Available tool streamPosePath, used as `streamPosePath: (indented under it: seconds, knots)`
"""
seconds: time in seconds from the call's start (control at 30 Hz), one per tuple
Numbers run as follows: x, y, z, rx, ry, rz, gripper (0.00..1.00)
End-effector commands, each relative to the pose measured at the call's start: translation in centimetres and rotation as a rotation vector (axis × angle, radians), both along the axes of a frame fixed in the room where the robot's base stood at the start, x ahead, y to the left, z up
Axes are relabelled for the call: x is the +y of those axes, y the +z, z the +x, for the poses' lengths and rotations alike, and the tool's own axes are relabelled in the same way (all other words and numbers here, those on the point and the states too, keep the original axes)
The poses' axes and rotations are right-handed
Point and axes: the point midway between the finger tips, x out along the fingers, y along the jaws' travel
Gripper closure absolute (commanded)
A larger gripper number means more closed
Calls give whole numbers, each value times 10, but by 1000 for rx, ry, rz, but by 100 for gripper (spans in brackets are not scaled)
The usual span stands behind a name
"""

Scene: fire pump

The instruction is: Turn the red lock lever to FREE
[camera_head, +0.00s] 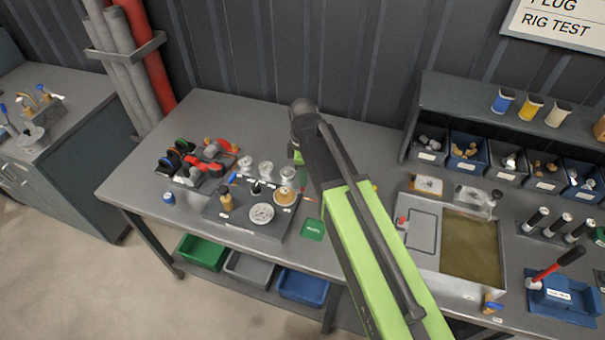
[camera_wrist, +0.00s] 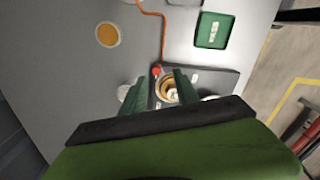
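A small red knob (camera_wrist: 156,70) shows in the wrist view at the edge of a dark plate (camera_wrist: 218,78), beside a brass ring fitting (camera_wrist: 166,90). It may be the end of the red lock lever, but its setting and any FREE mark cannot be read. My gripper (camera_wrist: 160,84) is open and empty, its two green fingers apart, with the brass fitting showing between them. In the head view the plate (camera_head: 213,214) lies on the bench with the brass fitting (camera_head: 285,196) at its right end. My arm hides part of the bench there.
A green labelled pad (camera_head: 312,229) lies right of the plate. Red and black parts (camera_head: 205,165) stand behind it. A grey tray with a murky basin (camera_head: 470,248) is right of my arm. A red-handled lever (camera_head: 555,268) stands on a blue base (camera_head: 562,294) at far right.

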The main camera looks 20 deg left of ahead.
Motion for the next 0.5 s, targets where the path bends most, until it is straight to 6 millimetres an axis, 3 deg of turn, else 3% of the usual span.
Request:
streamPosePath:
  seconds: [0.03, 0.1, 0.4, 0.5]
  knots:
    - [0, 25, -1, 0, 1, 0, 63]
    - [1, 41, -1, 0, 1, 0, 63]
    - [3, 107, -3, -1, 5, 0, 63]
    - [3, 118, -4, -1, 6, 0, 63]
